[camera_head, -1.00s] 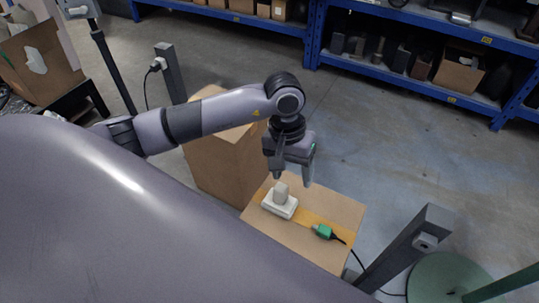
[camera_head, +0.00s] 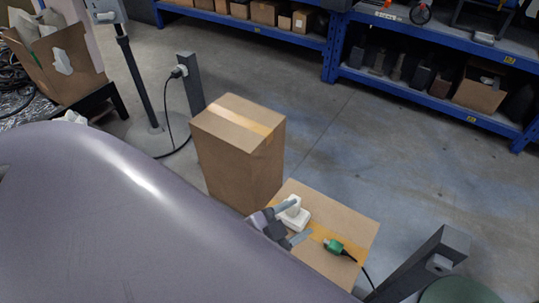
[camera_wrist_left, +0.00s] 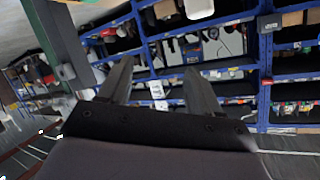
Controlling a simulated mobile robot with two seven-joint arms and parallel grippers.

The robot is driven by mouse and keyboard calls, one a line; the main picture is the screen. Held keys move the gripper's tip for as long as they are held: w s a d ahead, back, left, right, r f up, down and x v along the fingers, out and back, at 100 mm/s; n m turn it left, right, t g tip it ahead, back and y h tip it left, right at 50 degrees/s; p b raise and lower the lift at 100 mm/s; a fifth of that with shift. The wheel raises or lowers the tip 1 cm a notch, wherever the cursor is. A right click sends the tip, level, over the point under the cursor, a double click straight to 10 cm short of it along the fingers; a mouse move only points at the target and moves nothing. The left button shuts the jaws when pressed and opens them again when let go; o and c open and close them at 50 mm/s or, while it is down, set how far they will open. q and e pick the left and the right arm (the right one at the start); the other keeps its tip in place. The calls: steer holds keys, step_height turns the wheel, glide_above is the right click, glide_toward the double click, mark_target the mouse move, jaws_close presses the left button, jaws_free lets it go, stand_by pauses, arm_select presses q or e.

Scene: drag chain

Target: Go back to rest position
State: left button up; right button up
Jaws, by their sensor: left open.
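My left gripper (camera_head: 294,222) shows beyond the edge of my own body in the head view, with its fingers apart and nothing between them. In the picture its fingers overlap the low cardboard box (camera_head: 352,225), but I cannot tell how high above it they are. A white socket block (camera_head: 297,217) and a green plug (camera_head: 334,246) with a black cable are on that box. In the left wrist view the open fingers (camera_wrist_left: 158,90) point toward distant shelves. My right gripper is not in view.
A tall cardboard box (camera_head: 238,160) stands left of the low box. A grey post (camera_head: 425,262) stands at the right, and another post with a plug (camera_head: 191,85) stands at the back left. Blue shelving (camera_head: 430,90) lines the back. The floor between is clear.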

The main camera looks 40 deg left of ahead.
arm_select(q)
steer(key=s+a+f+n+g+y, duration=0.1)
steer(key=s+f+n+g, duration=0.2)
steer(key=s+f+n, duration=0.2)
steer(key=shift+s+a+f+n+g, duration=0.3)
steer(key=shift+s+a+f+n, duration=0.1)
steer(key=shift+s+f, duration=0.2)
steer(key=shift+r, duration=0.15)
step_height(320, 180, up, 12)
steer(key=a+p, duration=0.1)
steer(key=p, duration=1.4)
steer(key=shift+s+a+r, duration=0.15)
steer(key=shift+s+a, duration=0.05)
steer(key=shift+s, duration=0.2)
